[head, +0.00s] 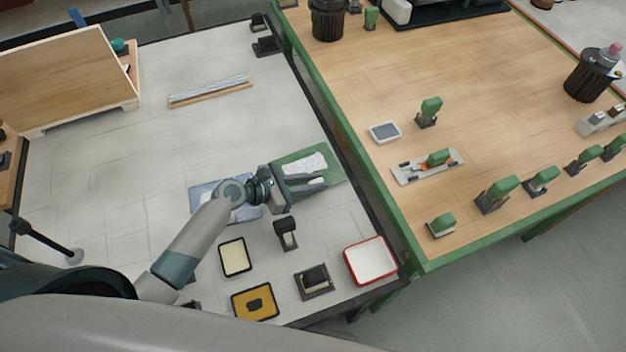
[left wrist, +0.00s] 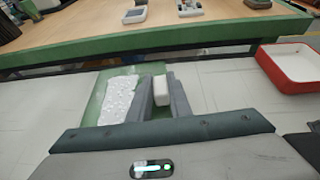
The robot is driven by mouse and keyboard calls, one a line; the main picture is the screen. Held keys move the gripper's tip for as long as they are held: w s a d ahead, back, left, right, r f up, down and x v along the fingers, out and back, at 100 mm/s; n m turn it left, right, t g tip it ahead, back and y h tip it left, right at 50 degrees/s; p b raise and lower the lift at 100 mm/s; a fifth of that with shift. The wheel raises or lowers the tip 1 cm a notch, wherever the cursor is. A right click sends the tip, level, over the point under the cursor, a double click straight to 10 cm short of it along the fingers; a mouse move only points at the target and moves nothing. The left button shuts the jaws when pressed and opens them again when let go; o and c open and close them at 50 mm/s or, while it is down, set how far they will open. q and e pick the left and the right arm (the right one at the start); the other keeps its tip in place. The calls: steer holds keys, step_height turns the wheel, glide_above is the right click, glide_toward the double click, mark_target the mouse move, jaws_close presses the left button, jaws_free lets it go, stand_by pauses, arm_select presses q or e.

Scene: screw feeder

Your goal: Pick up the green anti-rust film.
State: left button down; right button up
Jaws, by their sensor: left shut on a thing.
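The green film (head: 328,172) is a flat green sheet near the right edge of the light table, with a crumpled white patch on it. It also shows in the left wrist view (left wrist: 94,101), partly hidden behind my fingers. My left gripper (head: 318,182) reaches over the sheet from the left. In the left wrist view, my left gripper (left wrist: 160,92) is shut on a small white block (left wrist: 160,88), which sits between the fingertips over the green sheet. I cannot tell whether the block is joined to the sheet. My right gripper is not in view.
A blue-grey sheet (head: 203,190) lies under my left forearm. A red-rimmed white tray (head: 370,262), a dark stand (head: 286,235) and black and yellow trays (head: 254,301) are nearby. The green-edged wooden bench (head: 400,215) is to the right.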

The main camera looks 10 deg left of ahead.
arm_select(q)
steer(key=r+p, duration=0.4)
steer(key=shift+d+r, duration=0.1)
steer(key=shift+d, duration=0.1)
steer(key=w+d+r+p, duration=0.2)
steer(key=d+r, duration=0.4)
steer(key=d, duration=0.5)
steer(key=shift+f, duration=0.1)
